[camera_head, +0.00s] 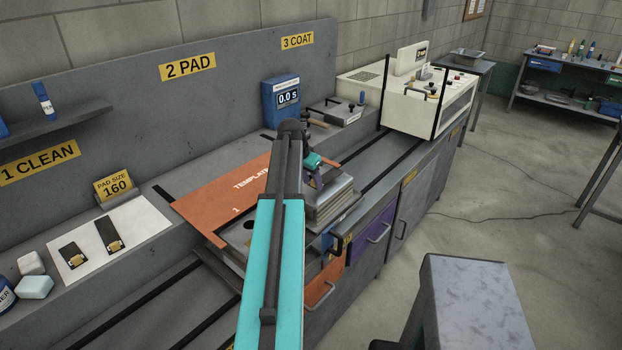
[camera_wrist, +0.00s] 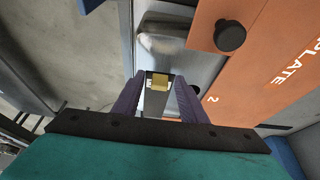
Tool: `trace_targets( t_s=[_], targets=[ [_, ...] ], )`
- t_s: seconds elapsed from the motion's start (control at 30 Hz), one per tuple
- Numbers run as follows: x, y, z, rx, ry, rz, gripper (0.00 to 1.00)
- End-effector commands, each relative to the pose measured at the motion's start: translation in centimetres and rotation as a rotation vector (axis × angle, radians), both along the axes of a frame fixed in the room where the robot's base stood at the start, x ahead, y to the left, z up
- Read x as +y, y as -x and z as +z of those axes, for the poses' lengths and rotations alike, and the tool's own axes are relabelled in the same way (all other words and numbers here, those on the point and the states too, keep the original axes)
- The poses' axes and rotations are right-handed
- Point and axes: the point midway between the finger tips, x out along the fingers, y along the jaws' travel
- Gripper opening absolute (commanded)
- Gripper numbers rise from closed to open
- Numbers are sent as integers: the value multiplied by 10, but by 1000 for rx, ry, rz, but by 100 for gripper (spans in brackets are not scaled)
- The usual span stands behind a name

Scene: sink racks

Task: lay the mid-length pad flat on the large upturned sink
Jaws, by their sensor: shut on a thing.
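My gripper (camera_head: 315,176), with purple fingers, is above the large upturned sink (camera_head: 332,204), a stepped silver metal block right of the orange template. In the wrist view the fingers of my gripper (camera_wrist: 160,83) are shut on a pad (camera_wrist: 159,82), seen nearly end-on with a gold tab. Metal lies beyond the pad in the wrist view; I cannot tell whether they touch. My arm hides part of the sink and template in the head view. Two other black pads, one short (camera_head: 73,256) and one longer (camera_head: 109,236), lie on the white sheet.
The orange template (camera_head: 215,195) lies left of the sink; its black knob (camera_wrist: 230,36) shows close by in the wrist view. A blue timer (camera_head: 281,97) stands behind. A cream machine (camera_head: 425,95) stands farther right. Dark rails run along the bench.

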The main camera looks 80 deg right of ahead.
Motion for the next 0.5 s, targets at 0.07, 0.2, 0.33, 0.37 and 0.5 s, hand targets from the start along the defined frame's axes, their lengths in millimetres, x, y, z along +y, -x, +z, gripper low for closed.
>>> trace_targets(
  t_s=[0.07,0.2,0.33,0.37,0.5],
  targets=[
    [0,0,-7,0,0,0,22],
    [0,0,-16,0,1,0,22],
    [0,-1,-22,0,1,0,22],
    [0,-1,-24,0,0,0,22],
    [0,-1,-27,0,0,1,22]
  ],
)
